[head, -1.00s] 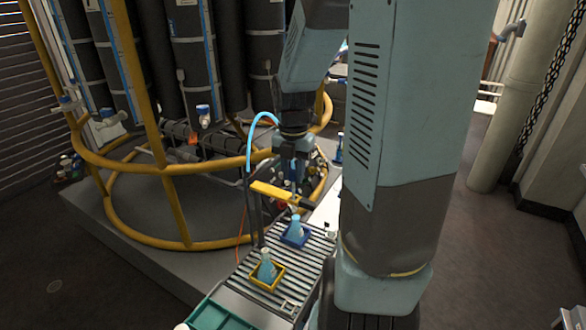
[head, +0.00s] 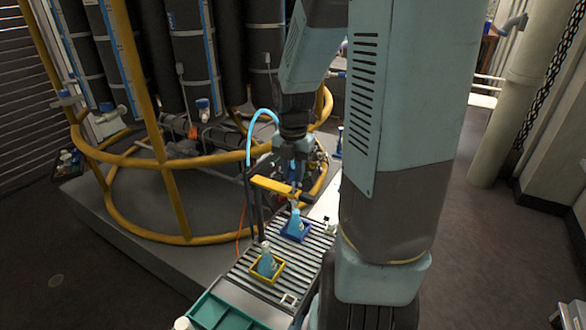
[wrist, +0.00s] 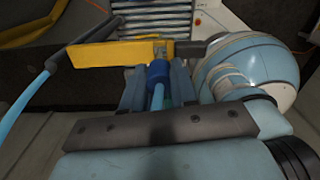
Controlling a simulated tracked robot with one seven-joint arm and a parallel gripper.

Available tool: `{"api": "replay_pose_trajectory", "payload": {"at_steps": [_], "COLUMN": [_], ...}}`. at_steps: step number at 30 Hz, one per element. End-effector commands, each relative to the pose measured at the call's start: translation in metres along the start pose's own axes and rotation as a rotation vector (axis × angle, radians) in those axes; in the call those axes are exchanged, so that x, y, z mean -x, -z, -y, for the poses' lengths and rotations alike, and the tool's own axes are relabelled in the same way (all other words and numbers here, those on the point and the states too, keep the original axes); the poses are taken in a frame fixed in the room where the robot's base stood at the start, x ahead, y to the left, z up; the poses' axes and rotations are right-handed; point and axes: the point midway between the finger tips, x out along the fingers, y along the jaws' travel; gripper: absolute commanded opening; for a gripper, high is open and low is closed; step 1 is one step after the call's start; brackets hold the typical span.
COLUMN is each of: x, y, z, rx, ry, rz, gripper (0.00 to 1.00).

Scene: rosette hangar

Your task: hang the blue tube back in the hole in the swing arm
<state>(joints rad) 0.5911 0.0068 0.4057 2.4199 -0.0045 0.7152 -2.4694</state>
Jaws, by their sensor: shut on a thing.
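The blue tube (wrist: 157,72) has a dark blue collar and a lighter blue stem. My gripper (wrist: 157,92) is shut on it and holds it roughly upright. The yellow swing arm (wrist: 112,52) lies just beyond the tube in the wrist view, its end close to the collar. In the head view my gripper (head: 294,178) is at the right end of the swing arm (head: 272,187), above the conveyor. The hole is hidden, and I cannot tell whether the tube is inside it or beside it.
A flask in a blue tray (head: 293,237) stands on the roller conveyor (head: 245,258) below the swing arm. Another flask in a yellow tray (head: 265,280) stands nearer. A light blue hose (head: 262,112) arches by the arm's post. Yellow rails (head: 180,205) stand at left.

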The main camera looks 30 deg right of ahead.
Motion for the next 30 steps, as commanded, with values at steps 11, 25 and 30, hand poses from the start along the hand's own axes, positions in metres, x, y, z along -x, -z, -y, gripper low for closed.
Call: {"api": "replay_pose_trajectory", "payload": {"at_steps": [11,25,30], "x": [-0.013,-0.028,-0.032], "y": [0.001,0.000,0.000], "z": [0.000,0.001,0.000], "rx": [0.000,0.000,0.000], "ry": [0.001,0.001,0.000], "rz": [-0.002,-0.002,-0.001], "gripper": [0.00,0.00,0.00]}}
